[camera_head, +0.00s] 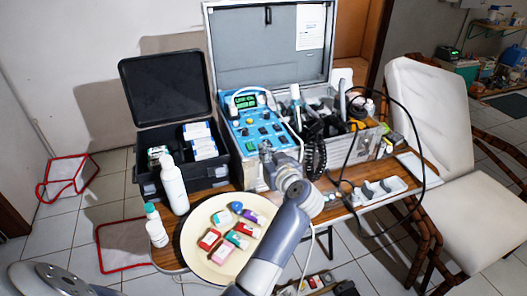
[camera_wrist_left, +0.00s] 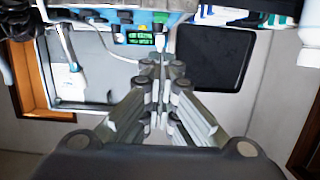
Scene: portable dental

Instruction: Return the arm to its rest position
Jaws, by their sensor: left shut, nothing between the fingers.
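My left arm reaches up from the bottom middle of the head view. Its gripper (camera_head: 266,152) is shut and empty, in front of the blue control panel (camera_head: 250,120) of the open dental case. I cannot tell whether the fingertips touch the panel. In the left wrist view the closed fingers (camera_wrist_left: 161,62) point toward the panel and its green display (camera_wrist_left: 138,38), with nothing between them. My right gripper is not in view.
The grey dental case (camera_head: 270,50) stands open, with instruments and looping cables on its right. A black box (camera_head: 165,90), white bottles (camera_head: 172,185) and a cream plate (camera_head: 195,250) of small coloured items crowd the table. A white chair (camera_head: 430,110) stands at right.

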